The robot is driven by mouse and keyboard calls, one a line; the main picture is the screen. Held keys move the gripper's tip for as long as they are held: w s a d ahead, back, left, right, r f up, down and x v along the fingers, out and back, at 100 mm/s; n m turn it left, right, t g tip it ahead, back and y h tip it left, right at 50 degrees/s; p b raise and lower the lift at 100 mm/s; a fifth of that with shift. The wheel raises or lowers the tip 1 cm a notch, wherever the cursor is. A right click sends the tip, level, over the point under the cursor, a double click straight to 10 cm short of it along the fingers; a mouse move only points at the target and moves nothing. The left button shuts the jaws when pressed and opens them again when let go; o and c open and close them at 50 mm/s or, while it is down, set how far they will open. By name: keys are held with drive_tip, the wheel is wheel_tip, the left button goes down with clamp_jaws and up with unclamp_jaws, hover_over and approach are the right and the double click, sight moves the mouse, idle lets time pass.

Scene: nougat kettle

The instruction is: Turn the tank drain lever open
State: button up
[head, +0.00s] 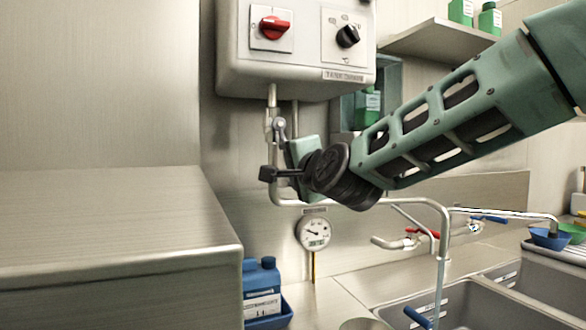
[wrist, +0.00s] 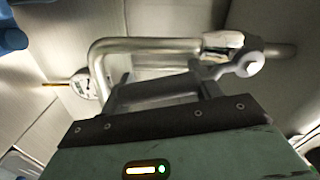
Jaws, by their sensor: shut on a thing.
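The tank drain lever (head: 279,129) sits on a valve in the grey pipe below the control box. In the wrist view its pale hub (wrist: 247,64) is at the upper right, and a grey handle runs left between my fingers. My gripper (head: 269,174) is beside the pipe, below the valve. In the wrist view my gripper (wrist: 163,86) is shut on the lever's handle. In the head view my wrist and fingers hide most of the handle.
The control box (head: 296,50) with a red and a black knob hangs above. A round gauge (head: 314,232) is below. A metal cabinet (head: 110,225) fills the left. Sinks (head: 470,300) and taps stand at the lower right; a blue canister (head: 262,285) is below.

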drive_tip(key=o, duration=1.3)
drive_tip(key=shift+o, duration=0.5)
drive_tip(key=shift+r, duration=0.15)
